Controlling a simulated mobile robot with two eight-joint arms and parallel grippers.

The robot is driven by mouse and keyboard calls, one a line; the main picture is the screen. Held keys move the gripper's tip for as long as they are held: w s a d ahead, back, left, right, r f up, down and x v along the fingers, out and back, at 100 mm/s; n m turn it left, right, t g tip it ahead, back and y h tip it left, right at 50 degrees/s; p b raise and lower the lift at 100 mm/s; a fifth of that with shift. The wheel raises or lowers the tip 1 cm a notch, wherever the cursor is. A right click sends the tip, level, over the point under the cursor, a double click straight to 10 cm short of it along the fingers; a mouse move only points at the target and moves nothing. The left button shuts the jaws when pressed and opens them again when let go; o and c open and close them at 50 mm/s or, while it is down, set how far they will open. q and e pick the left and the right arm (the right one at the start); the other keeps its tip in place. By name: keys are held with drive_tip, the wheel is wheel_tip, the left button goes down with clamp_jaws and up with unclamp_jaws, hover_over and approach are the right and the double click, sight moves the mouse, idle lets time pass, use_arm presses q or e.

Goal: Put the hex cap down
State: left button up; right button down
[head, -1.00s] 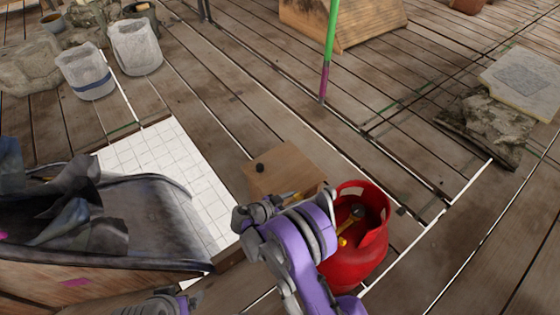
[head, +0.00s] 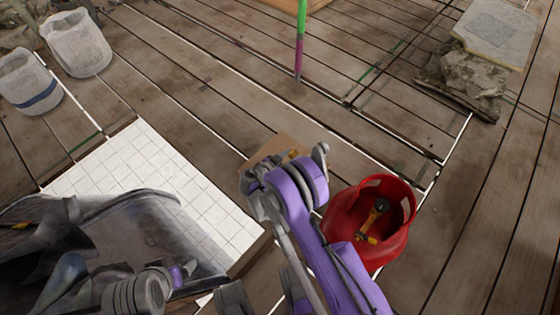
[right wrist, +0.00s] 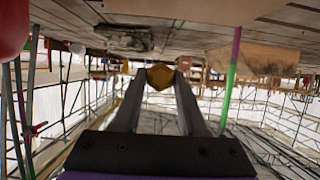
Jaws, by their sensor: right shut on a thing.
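The hex cap (right wrist: 160,77) is a small yellow-gold faceted piece. In the right wrist view it sits between the two grey fingertips of my right gripper (right wrist: 161,84), which is shut on it. In the head view, a bit of yellow (head: 293,153) shows beside my purple right arm, by the wooden box (head: 268,150). The arm covers most of that box, so I cannot tell whether the cap touches anything. My right fingertips are hidden there. Links of my left arm show at the bottom left, but I cannot make out its gripper.
A white tiled panel (head: 150,160) and a dark tray-like bin (head: 165,240) lie left. A green and magenta pole (head: 300,45) stands behind. Stones (head: 465,80) lie far right. Planks between are clear.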

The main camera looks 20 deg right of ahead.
drive_tip(key=shift+w+f, duration=0.15)
drive_tip(key=shift+f, duration=0.25)
wheel_tip(320, 180, down, 9)
drive_tip(key=b, duration=0.2)
drive_tip(key=shift+f+b, duration=0.15)
drive_tip(key=shift+b, duration=0.25)
drive_tip(key=shift+c, duration=2.3)
unclamp_jaws()
drive_tip(key=shift+f, duration=0.1)
